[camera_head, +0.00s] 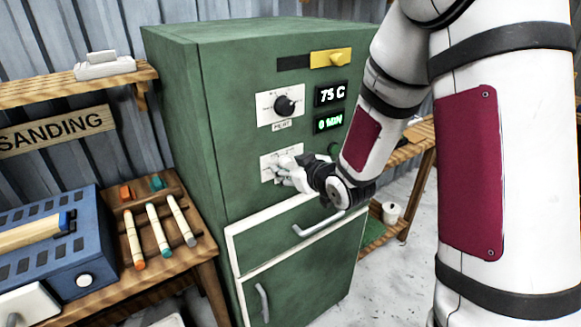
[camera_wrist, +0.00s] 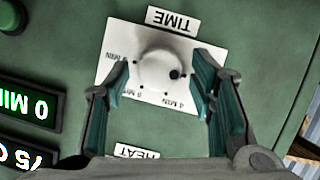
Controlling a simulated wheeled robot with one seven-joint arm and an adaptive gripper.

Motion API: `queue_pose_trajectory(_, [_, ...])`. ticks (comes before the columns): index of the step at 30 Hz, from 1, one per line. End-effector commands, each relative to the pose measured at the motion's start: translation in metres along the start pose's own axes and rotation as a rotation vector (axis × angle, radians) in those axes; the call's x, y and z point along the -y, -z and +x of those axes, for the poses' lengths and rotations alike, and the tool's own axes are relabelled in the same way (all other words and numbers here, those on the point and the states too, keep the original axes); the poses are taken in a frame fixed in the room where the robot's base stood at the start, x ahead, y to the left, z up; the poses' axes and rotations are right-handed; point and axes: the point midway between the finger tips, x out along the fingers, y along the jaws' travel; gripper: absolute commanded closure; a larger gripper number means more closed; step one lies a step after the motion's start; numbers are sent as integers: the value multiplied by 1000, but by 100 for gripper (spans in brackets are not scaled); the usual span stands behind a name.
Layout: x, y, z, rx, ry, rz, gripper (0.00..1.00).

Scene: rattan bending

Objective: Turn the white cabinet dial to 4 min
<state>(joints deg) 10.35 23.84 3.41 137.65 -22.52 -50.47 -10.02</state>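The white cabinet dial (camera_wrist: 157,66) is a round knob with a black dot on its right side in the wrist view. It sits on a white TIME plate (camera_wrist: 122,45) with printed minute marks; the mark that seems to read 4 MIN is below and right of the knob. In the head view the plate (camera_head: 267,161) is partly hidden by my gripper (camera_head: 279,172). My gripper (camera_wrist: 160,75) is open, with one finger on each side of the knob. The left finger looks apart from it; contact on the right is unclear. The green display (camera_head: 328,123) reads 0 MIN.
The green cabinet (camera_head: 185,110) also has a black HEAT dial (camera_head: 285,105), a 75 C display (camera_head: 331,94) and a yellow slider (camera_head: 330,58). A drawer handle (camera_head: 318,224) juts out below my gripper. A bench with tools (camera_head: 150,225) stands left.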

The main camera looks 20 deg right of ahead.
Motion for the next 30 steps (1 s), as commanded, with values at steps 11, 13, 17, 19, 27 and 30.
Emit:
queue_pose_trajectory(11, [0,0,0,0,1,3,96])
queue_pose_trajectory(13, [-1,0,-1,0,5,12,96])
queue_pose_trajectory(17, [-2,0,-1,1,18,47,96])
queue_pose_trajectory(19, [-2,0,-2,2,31,78,96])
queue_pose_trajectory(27, [-5,0,-3,2,108,270,96])
queue_pose_trajectory(30, [-6,0,-4,1,145,357,96])
